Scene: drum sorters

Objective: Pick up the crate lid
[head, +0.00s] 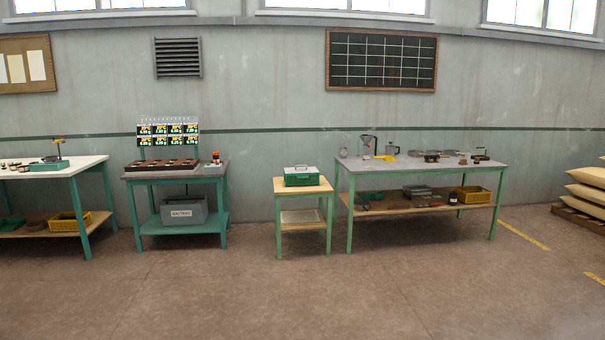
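I cannot tell for sure which thing is the crate lid. A flat pale panel (300,216) lies on the lower shelf of a small stand (279,190) with green legs. A green box (301,180) with a closed top and a handle sits on top of that stand. A grey lettered crate (184,211) stands on the lower shelf of the teal bench; whether it has a lid on is too small to tell. Neither of my grippers is in view.
A long grey-topped table (427,166) with several small items stands right of the small stand. The teal bench (206,172) and a white-topped table (75,168) stand left. Sacks (588,194) are stacked far right. The floor (300,298) in front is clear.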

